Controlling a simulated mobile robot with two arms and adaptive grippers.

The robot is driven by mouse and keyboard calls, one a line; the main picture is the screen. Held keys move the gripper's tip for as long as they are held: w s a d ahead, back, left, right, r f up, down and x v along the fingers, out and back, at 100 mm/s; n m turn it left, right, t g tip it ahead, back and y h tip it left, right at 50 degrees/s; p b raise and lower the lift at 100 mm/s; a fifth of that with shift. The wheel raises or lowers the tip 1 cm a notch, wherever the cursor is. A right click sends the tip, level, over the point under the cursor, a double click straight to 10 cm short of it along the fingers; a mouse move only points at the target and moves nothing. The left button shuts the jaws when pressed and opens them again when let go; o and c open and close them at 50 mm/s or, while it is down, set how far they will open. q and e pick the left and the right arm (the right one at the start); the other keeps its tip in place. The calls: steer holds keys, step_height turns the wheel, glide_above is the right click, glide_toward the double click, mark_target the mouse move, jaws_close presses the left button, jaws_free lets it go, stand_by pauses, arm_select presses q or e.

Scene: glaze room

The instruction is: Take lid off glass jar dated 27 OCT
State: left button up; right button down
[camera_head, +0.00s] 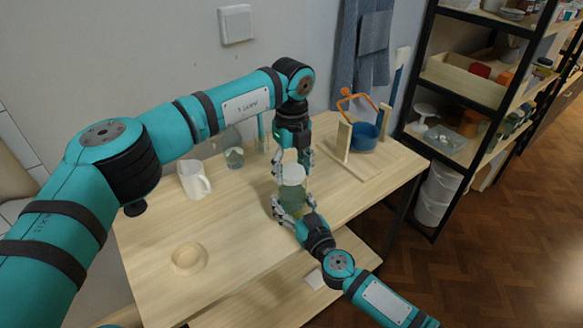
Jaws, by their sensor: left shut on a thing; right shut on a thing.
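A glass jar (292,197) with greenish contents stands upright near the middle of the wooden table. A pale lid (292,172) shows at its top; I cannot tell whether there is a gap between them. My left gripper (292,163) comes down from above and is shut on the lid. My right gripper (291,208) comes from the front right and is shut around the jar's lower body, hiding part of it. No date is readable on the jar.
A white pitcher (194,180) and another glass jar (235,158) stand to the left. A shallow round wooden dish (188,259) lies front left. A blue bowl (363,137) sits by a wooden stand (344,139) at the back right. Shelves (466,80) stand beyond the table's right edge.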

mark_target(292, 171)
arm_select(q)
steer(key=n, duration=0.4)
steer(key=shift+n, duration=0.3)
steer(key=n, duration=0.5)
steer(key=shift+w, duration=0.1)
steer(key=shift+r, duration=0.2)
steer(key=shift+r, duration=0.95)
steer(key=shift+r, duration=2)
arm_select(e)
steer(key=shift+c, duration=0.4)
jaws_free()
